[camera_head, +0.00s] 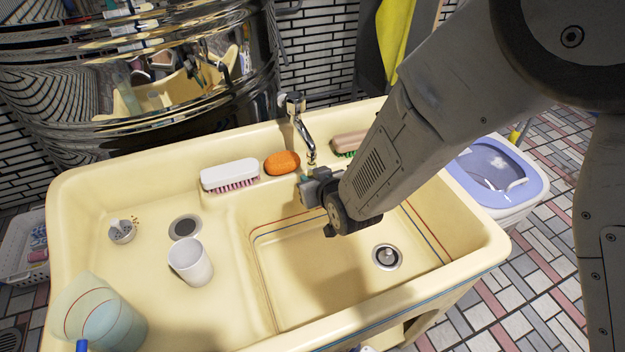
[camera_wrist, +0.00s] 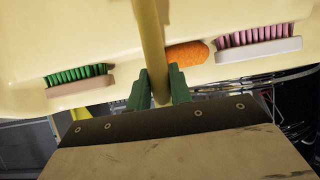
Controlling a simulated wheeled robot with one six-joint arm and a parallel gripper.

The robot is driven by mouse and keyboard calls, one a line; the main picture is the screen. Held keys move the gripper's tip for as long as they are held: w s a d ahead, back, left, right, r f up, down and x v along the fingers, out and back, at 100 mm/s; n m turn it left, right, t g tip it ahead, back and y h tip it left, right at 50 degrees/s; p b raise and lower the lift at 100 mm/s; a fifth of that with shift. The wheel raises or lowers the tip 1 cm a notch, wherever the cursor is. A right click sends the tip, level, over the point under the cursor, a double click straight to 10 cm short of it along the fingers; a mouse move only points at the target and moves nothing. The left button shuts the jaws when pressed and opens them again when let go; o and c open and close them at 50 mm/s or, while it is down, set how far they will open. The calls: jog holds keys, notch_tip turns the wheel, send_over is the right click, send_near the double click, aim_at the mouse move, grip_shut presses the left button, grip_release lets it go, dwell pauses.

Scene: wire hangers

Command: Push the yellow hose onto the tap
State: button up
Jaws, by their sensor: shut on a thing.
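The chrome tap (camera_head: 303,128) rises at the back rim of the cream sink, its spout pointing down into the basin. My gripper (camera_head: 306,179) is just below the spout's end in the head view. In the wrist view, my gripper (camera_wrist: 161,88) has its green fingers shut on the dull yellow hose (camera_wrist: 151,35), which runs between them and up out of the picture. The hose cannot be made out in the head view, and my arm covers part of that area. I cannot tell whether the hose touches the spout.
On the sink's back ledge are a white brush (camera_head: 229,174), an orange sponge (camera_head: 282,163) and a green-bristled brush (camera_head: 348,143). The basin (camera_head: 330,275) is clear.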

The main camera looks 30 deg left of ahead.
jog(key=shift+r, duration=0.8)
jog(key=o, duration=1)
jog(key=v, duration=1.4)
jog(key=shift+s+d+r, duration=0.2)
jog(key=shift+s+d, duration=0.05)
jog(key=shift+d, duration=0.05)
jog(key=shift+f, duration=0.1)
